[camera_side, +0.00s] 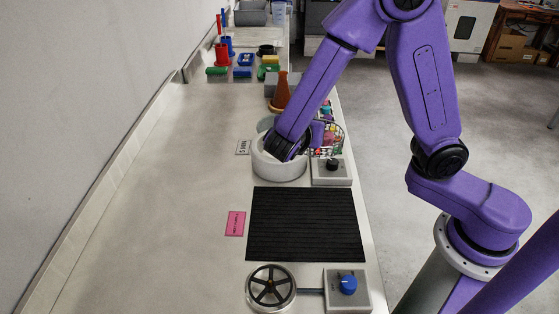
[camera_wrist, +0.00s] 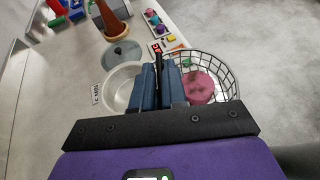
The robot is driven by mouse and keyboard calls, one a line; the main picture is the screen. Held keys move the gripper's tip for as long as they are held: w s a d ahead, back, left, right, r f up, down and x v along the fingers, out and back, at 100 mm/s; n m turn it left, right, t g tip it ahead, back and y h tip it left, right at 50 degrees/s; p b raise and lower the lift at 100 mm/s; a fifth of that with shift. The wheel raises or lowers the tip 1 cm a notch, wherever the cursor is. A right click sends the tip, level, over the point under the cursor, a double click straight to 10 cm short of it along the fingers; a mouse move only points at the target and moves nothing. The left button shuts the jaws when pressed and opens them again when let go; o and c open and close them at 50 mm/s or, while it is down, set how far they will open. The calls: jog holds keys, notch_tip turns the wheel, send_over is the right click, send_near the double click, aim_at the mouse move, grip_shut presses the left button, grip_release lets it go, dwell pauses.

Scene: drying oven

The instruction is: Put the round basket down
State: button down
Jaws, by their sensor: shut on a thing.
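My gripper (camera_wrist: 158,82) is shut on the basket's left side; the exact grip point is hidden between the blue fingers. In the side view my gripper (camera_side: 290,150) is over the white round pot (camera_side: 279,171). I cannot tell whether the basket touches the counter.
A black ribbed mat (camera_side: 305,223) lies in front, with a handwheel (camera_side: 270,287) and blue-knob box (camera_side: 348,289) nearer. A black-knob box (camera_side: 332,172) is beside the pot. A brown cone (camera_side: 281,92) stands behind. The counter's left side (camera_side: 170,190) is clear.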

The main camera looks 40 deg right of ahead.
jog(key=shift+w+d+r+m+g+h, duration=0.25)
jog(key=shift+w+d, duration=0.1)
jog(key=shift+d, duration=0.35)
jog(key=shift+w+d+r+m+g+h, duration=0.15)
jog(key=shift+w+d+r+m, duration=0.15)
jog(key=shift+d, duration=0.35)
jog(key=shift+w+f, duration=0.15)
jog(key=shift+w, duration=0.05)
jog(key=shift+w+a+f, duration=0.15)
jog(key=shift+w+f, duration=2)
jog(key=shift+w, duration=0.1)
jog(key=shift+w+a+f, duration=0.15)
jog(key=shift+w+f, duration=1.95)
jog(key=shift+w, duration=0.15)
jog(key=shift+w+a+f, duration=0.15)
jog(key=shift+w+f, duration=2)
jog(key=shift+w, duration=0.1)
jog(key=shift+f, duration=0.65)
jog(key=c, duration=1.2)
grip_release()
jog(key=shift+s+f, duration=0.1)
jog(key=shift+o, duration=0.2)
